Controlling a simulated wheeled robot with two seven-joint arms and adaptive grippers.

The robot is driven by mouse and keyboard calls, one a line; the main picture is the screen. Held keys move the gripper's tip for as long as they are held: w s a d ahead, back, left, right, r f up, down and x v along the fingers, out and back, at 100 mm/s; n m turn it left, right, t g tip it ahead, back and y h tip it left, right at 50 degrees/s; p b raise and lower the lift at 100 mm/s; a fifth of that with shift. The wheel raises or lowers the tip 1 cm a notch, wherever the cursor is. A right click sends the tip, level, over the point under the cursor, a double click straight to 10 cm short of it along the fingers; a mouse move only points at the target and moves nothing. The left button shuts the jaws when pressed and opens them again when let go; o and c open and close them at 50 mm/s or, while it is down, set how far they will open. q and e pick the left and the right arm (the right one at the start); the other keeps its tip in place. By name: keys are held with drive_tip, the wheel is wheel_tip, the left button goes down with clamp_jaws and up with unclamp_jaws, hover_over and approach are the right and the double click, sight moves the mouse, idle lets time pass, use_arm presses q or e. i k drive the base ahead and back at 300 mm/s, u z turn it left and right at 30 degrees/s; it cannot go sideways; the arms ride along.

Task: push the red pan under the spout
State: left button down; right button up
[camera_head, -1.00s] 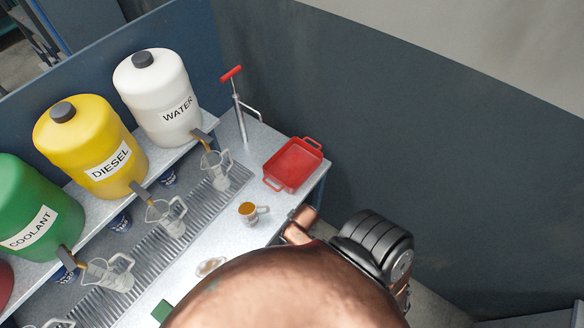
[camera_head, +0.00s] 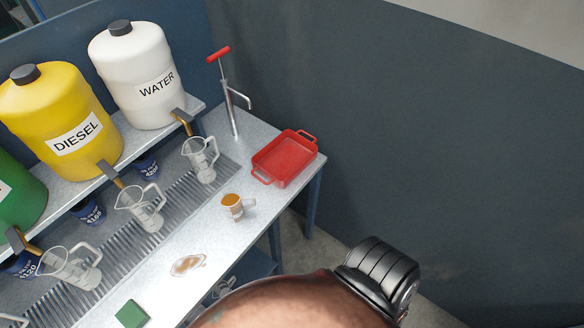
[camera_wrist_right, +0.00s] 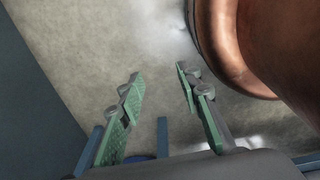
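The red pan (camera_head: 284,160) is a rectangular tray with a handle at each end. It sits on the right end of the metal bench, near its corner. A hand pump with a red T-handle (camera_head: 218,54) stands behind and left of the pan. Its thin spout (camera_head: 239,97) sticks out to the right, and the pan lies to the front right of the spout tip. My right gripper (camera_wrist_right: 159,74) is open, with green-padded fingers apart and only floor showing between them. The head view does not show its fingers. My left gripper is not in view.
A cup of orange-brown liquid (camera_head: 232,206) stands front left of the pan. Several clear jugs (camera_head: 141,208) stand along the drain grate. A brown puddle (camera_head: 188,265) and a green block (camera_head: 131,314) lie on the bench. A dark wall (camera_head: 430,130) rises to the right.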

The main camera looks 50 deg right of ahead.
sight(287, 156)
drive_tip(key=k, duration=1)
drive_tip(key=z, duration=0.15)
drive_tip(key=i, duration=0.6)
drive_tip(key=z, duration=0.45)
